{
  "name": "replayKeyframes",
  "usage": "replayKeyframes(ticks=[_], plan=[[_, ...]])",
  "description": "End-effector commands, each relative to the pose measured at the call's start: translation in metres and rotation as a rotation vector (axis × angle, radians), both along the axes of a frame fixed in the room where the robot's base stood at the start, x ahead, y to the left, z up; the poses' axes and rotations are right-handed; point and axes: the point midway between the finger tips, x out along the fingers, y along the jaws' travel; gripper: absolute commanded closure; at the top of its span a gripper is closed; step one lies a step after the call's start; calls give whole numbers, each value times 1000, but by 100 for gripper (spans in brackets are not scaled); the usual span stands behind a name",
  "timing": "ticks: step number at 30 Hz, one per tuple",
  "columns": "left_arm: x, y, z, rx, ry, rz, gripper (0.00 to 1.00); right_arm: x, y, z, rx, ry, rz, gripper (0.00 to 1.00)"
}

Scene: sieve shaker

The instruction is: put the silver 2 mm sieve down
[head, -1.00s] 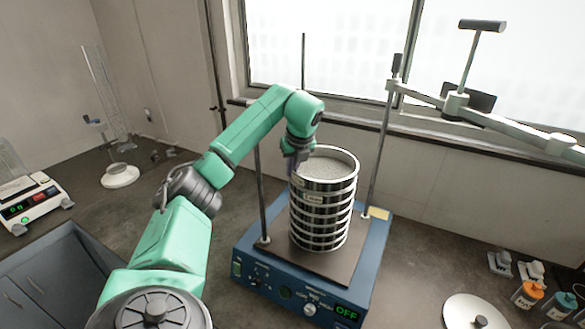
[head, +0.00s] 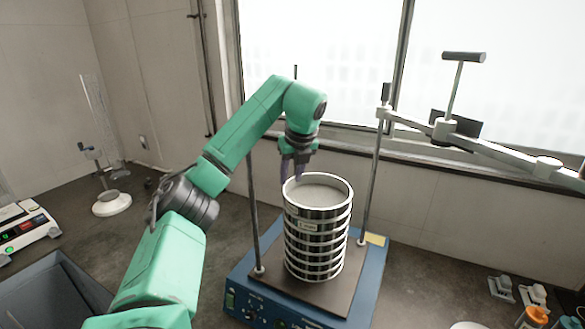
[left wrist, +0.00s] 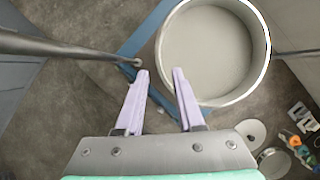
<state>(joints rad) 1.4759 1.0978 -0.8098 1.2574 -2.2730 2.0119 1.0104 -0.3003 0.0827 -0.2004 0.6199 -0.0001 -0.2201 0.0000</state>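A stack of several silver sieves (head: 318,240) stands upright on the plate of a blue shaker (head: 262,295). The top sieve (head: 330,209) carries a small label too small to read, so I cannot confirm which one is 2 mm. Its open top shows a pale grey surface inside, also seen in the left wrist view, where its rim (left wrist: 262,75) is at the upper right. My left gripper (head: 291,180) is above the stack's left rim, fingers pointing down. My right gripper is out of view.
Upright rods (head: 254,215) flank the stack left and right. A pale clamp arm (head: 475,145) reaches in at the right. A balance (head: 27,228) and a stand (head: 111,202) are at the left. Small bottles (head: 533,316) stand at the lower right.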

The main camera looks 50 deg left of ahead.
Motion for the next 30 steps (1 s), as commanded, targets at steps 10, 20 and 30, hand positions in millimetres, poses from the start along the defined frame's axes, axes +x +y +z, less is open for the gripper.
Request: replayKeyframes(ticks=[10,20,30], plan=[[-5,-10,27,-2,0,3,63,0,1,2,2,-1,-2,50],[-5,-10,27,-2,1,2,63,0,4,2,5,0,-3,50],[-5,-10,27,-2,0,2,63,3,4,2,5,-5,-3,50]])
